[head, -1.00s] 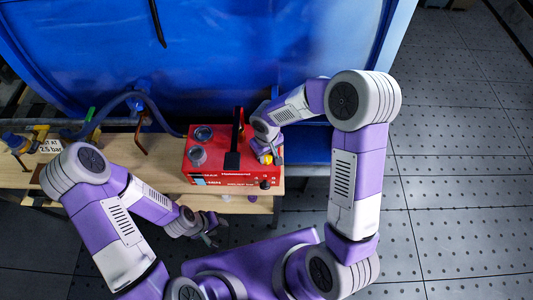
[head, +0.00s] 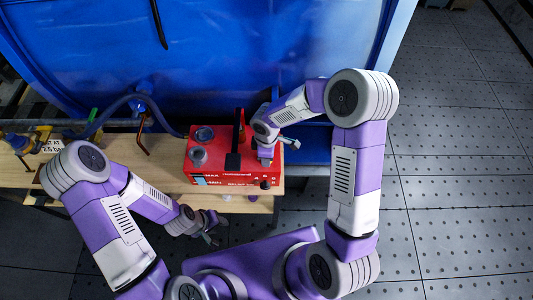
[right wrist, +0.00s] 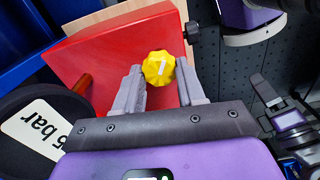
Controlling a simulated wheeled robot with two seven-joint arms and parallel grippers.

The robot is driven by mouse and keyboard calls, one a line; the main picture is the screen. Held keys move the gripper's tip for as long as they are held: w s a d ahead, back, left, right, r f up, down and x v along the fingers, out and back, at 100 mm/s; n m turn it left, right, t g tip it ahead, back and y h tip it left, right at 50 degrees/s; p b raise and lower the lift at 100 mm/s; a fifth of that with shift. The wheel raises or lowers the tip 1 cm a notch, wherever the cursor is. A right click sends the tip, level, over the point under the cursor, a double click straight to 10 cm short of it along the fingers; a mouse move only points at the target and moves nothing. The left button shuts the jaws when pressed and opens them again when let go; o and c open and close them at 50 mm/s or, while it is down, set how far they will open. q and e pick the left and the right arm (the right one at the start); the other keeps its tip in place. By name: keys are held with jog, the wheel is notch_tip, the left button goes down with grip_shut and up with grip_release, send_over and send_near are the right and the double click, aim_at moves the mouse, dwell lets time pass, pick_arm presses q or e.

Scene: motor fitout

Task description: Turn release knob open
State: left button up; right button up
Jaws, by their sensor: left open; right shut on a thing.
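The yellow faceted release knob (right wrist: 159,68) with a white mark sits on the red box (right wrist: 100,55), between the two grey fingers of my right gripper (right wrist: 160,82) in the right wrist view. The right gripper is shut on the knob. In the head view my right gripper (head: 266,158) is over the right end of the red box (head: 225,179), and the knob is hidden there. The white mark runs at a slight slant in the wrist view. My left gripper (head: 215,231) is open and empty, low in front of the bench edge.
The box stands on a wooden bench (head: 225,203) before a large blue tank (head: 240,60). A black handle (head: 234,160) rises from the box, left of my right gripper. A small black knob (head: 265,185) is on its front. A blue hose (head: 115,103) lies left.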

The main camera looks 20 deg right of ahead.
jog(key=n+p, duration=0.1)
jog(key=n, duration=0.4)
jog(key=shift+r+n+p, duration=0.15)
jog(key=shift+n+p, duration=0.25)
jog(key=n+p, duration=0.2)
jog(key=n, duration=0.3)
jog(key=shift+n, duration=0.7)
jog(key=o, duration=1.1)
jog(key=shift+c, duration=0.2)
notch_tip(320, 180, up, 7)
jog(key=shift+r+p, duration=0.2)
jog(key=shift+p, duration=0.65)
jog(key=shift+s, duration=0.1)
